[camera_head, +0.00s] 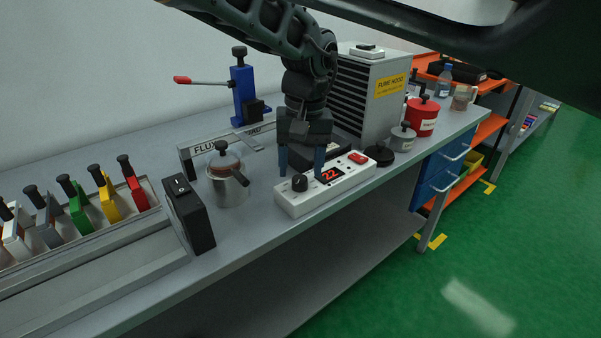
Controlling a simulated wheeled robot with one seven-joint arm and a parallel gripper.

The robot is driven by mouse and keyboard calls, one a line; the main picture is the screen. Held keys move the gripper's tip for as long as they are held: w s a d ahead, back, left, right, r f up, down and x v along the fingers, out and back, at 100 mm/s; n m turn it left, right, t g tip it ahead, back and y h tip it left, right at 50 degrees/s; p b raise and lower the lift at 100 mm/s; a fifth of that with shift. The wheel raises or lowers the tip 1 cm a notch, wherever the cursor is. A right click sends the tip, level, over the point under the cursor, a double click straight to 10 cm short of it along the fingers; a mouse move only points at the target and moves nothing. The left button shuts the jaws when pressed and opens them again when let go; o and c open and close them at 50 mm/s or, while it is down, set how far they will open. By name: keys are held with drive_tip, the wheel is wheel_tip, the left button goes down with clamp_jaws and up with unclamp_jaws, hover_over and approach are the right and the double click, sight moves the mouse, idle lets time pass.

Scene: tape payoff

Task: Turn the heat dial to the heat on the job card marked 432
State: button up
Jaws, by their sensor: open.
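The black heat dial (299,183) sits on top of a long white control box (322,192) near the front edge of the grey bench. A red display (330,175) beside it on the box reads 22. My gripper (301,174) points down over the left part of the box. Its two blue-grey fingers are apart, one to each side of the dial as seen here. I cannot tell whether they touch it. I cannot make out a job card marked 432 in this view.
A metal pot (228,183) and a black switch box (190,214) stand left of the control box. A fume hood (372,95) stands behind at right, with a black lidded item (379,155), a grey pot (402,138) and a red pot (422,117) nearby. A blue press (243,95) stands behind.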

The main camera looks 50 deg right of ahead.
drive_tip(key=shift+f, duration=1.15)
drive_tip(key=shift+w, duration=0.1)
drive_tip(key=c, duration=1)
